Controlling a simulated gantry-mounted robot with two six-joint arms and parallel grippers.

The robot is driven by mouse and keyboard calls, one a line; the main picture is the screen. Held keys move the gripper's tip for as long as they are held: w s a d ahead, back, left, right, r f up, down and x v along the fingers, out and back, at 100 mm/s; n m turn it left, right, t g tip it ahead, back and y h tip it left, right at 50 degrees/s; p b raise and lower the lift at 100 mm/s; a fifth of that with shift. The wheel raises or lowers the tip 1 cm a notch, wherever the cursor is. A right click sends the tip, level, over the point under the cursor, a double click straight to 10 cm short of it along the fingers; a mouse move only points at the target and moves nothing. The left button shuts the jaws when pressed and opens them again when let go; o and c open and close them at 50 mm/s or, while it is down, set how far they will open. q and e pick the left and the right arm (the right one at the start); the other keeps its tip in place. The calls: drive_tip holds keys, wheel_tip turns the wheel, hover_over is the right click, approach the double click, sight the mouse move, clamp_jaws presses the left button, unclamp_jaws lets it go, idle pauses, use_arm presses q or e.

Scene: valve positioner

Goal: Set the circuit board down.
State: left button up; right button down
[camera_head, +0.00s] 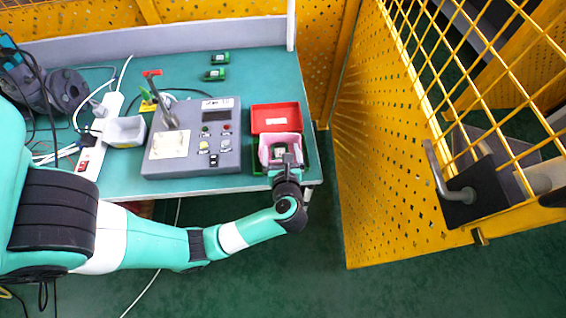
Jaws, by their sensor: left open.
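My left gripper (284,160) is open over the front part of an open green box (257,166) at the right end of the table. A pale pink piece (279,138) sits in or over the box, and a small dark green piece, possibly the circuit board (279,151), shows within it just beyond the fingers. I cannot tell whether the fingers touch it. The wrist hides the front of the box. My right gripper is not in view.
A grey control box (195,138) with a display and buttons stands left of the green box. Two small green parts (219,58) lie behind. Yellow mesh fencing (385,160) bounds the right.

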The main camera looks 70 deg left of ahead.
use_arm(q)
drive_tip(key=p+v, duration=0.1)
drive_tip(key=v, duration=0.8)
drive_tip(key=shift+d, duration=0.25)
drive_tip(key=shift+s, duration=0.1)
